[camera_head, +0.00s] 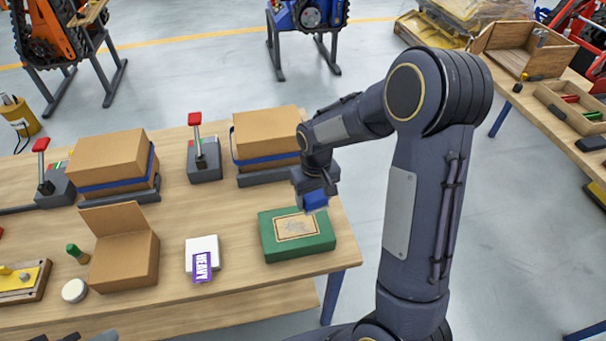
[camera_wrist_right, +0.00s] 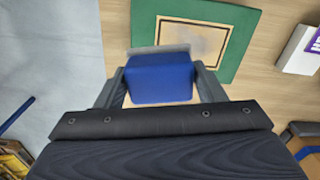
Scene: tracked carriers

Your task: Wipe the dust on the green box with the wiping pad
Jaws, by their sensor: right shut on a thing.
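The green box (camera_head: 300,252) lies near the front right of the wooden table. A tan framed panel (camera_head: 281,234) on its top carries a greyish smudge of dust (camera_head: 297,225). My right gripper (camera_head: 313,190) is shut on the wiping pad (camera_head: 315,200), a blue block with a grey layer. The right wrist view shows the pad (camera_wrist_right: 162,82) between the two fingers, partly covering the box (camera_wrist_right: 237,55) and its panel. The pad appears to be above the back right part of the box; any gap is hard to judge. My left gripper is not in view.
A white box with a purple "HEAVY" label (camera_head: 202,258) stands left of the green box. An open cardboard box (camera_head: 125,260) is further left. Behind are two strapped cartons (camera_head: 110,160) (camera_head: 266,136) and a red-topped lever (camera_head: 204,155). The table's right edge is close by.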

